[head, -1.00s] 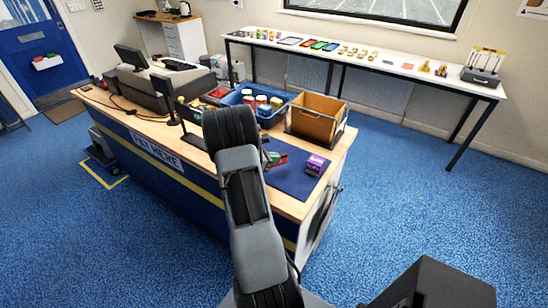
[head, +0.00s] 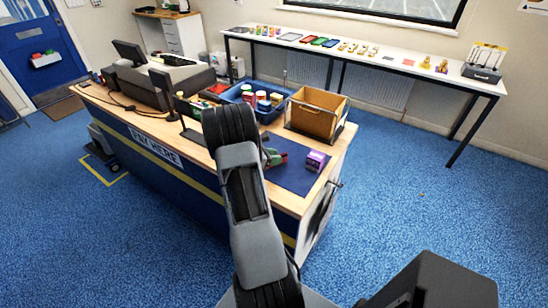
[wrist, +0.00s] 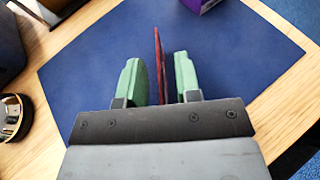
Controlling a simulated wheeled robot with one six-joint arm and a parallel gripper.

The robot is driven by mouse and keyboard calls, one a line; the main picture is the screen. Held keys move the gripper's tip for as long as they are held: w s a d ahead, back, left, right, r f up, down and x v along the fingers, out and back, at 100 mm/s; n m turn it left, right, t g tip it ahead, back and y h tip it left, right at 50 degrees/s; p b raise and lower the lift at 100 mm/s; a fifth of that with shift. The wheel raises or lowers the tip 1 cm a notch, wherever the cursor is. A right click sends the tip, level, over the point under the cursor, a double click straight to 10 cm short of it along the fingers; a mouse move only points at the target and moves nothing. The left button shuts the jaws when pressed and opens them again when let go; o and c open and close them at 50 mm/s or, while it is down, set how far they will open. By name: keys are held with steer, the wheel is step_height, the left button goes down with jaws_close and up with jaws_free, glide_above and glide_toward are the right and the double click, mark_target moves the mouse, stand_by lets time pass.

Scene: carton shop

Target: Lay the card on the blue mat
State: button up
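The card is a thin red piece seen edge-on in the wrist view (wrist: 158,62), upright between the two green fingers of my gripper (wrist: 159,85). A gap shows on each side of the card, so the fingers look open around it. Its lower edge is hidden, and I cannot tell whether it touches the mat. The blue mat (wrist: 85,75) lies flat beneath; it also shows in the head view (head: 289,181) on the counter's right end. There my gripper (head: 274,157) is over the mat's far left part, partly behind my arm.
A purple box (head: 315,160) stands on the mat's right side. Behind are an open brown box (head: 316,121) and a blue tray (head: 234,94) with jars. A dark stand (head: 193,135) is left of my arm. The mat's near part is clear.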

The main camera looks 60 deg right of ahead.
steer(key=shift+w+a, duration=0.1)
steer(key=b+v, duration=0.2)
steer(key=v, duration=1.1)
steer(key=shift+w+a, duration=0.15)
steer(key=shift+a, duration=0.1)
steer(key=a+f+m, duration=0.1)
steer(key=s+f+m+y, duration=0.1)
steer(key=a+f+m+y, duration=0.1)
steer(key=shift+s+a+f, duration=0.3)
steer(key=shift+a+f, duration=0.1)
steer(key=s+a+r+m+t+y, duration=0.2)
steer(key=a+r+t+y, duration=0.1)
steer(key=a, duration=0.6)
steer(key=s+a+r+m+t+y, duration=0.2)
steer(key=a+r+m+t+y, duration=0.1)
steer(key=a, duration=0.7)
steer(key=s+a+r+m+t+y, duration=0.2)
steer(key=a+r+t, duration=0.3)
steer(key=a, duration=0.4)
steer(key=shift+s+a+r+m+t+y, duration=0.2)
steer(key=shift+a+r+m+t+y, duration=0.15)
steer(key=shift+r+m+y, duration=0.3)
